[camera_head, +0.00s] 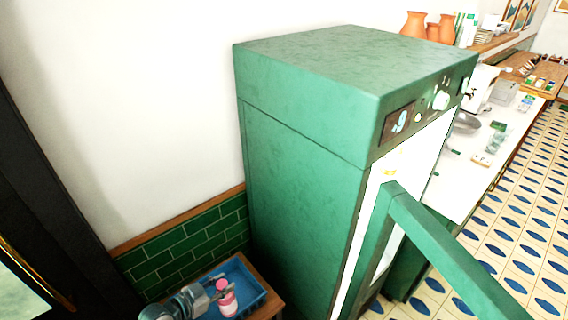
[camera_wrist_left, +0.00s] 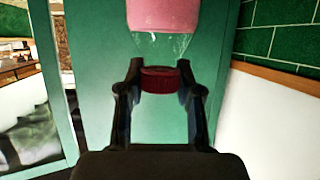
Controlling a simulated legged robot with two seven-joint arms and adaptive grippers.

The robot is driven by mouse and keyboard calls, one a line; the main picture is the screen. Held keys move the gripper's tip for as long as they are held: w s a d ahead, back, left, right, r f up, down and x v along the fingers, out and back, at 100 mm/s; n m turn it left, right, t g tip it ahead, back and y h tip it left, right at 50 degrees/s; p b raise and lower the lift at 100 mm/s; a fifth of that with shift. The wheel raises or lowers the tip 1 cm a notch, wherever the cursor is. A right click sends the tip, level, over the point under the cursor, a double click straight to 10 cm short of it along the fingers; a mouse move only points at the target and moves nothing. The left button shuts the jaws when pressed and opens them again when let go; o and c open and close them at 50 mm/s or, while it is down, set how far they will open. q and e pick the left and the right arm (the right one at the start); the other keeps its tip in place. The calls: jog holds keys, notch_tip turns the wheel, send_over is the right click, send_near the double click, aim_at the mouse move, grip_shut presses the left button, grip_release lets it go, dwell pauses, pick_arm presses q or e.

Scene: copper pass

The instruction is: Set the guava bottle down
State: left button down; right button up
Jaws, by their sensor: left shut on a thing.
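In the left wrist view the bottle (camera_wrist_left: 162,18) shows a pink body, a clear neck and a dark red cap (camera_wrist_left: 161,80) between the two fingers. The bottle is over or in a blue tray (camera_head: 262,284); I cannot tell whether its base touches the tray. My right gripper is out of view.
The tray rests on a small wooden table (camera_head: 270,307) beside a tall green fridge (camera_head: 290,170). The fridge's green-framed door (camera_head: 445,245) stands open to the right. A white counter (camera_head: 465,180) with several items runs behind. A green tiled wall (camera_head: 190,250) borders the table.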

pick_arm(q)
jog(key=shift+a+r+n+t+y, duration=1.65)
jog(key=shift+a+n+y, duration=2)
jog(key=shift+a, duration=4.05)
jog(key=shift+n+y, duration=0.45)
jog(key=shift+y, duration=0.4)
jog(key=d+f, duration=0.1)
jog(key=d, duration=0.7)
jog(key=d+f, duration=0.1)
jog(key=d, duration=0.4)
jog(key=shift+s+d+f, duration=0.1)
jog(key=shift+s+f, duration=0.15)
jog(key=shift+f, duration=0.1)
jog(key=shift+d, duration=0.5)
jog(key=shift+a, duration=0.1)
